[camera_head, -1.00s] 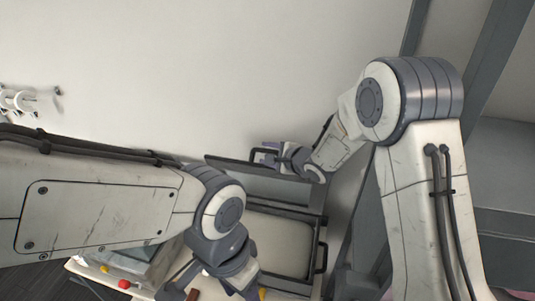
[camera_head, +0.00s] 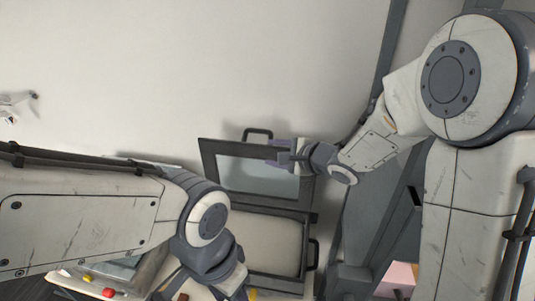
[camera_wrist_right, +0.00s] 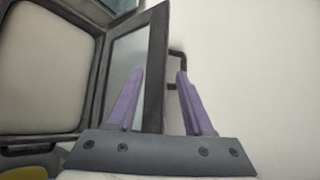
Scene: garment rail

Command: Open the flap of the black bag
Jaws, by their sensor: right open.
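The black bag (camera_head: 307,232) stands open at lower centre, a dark-framed case with a pale inside. Its flap (camera_head: 207,160) is raised against the wall side, with a handle on its upper edge. My right gripper (camera_head: 284,153) is at the flap's upper right. In the right wrist view, its purple fingers (camera_wrist_right: 157,90) are apart, with the flap's dark edge (camera_wrist_right: 157,60) between them and gaps visible; the handle shows beyond. My left gripper (camera_head: 232,285) is low, left of the bag; its fingertips are not clear.
A pale table (camera_head: 58,277) with small red and yellow items stands at lower left. Hooks (camera_head: 15,105) are on the wall at far left. A pink box (camera_head: 398,278) is at lower right. The wall above the flap is bare.

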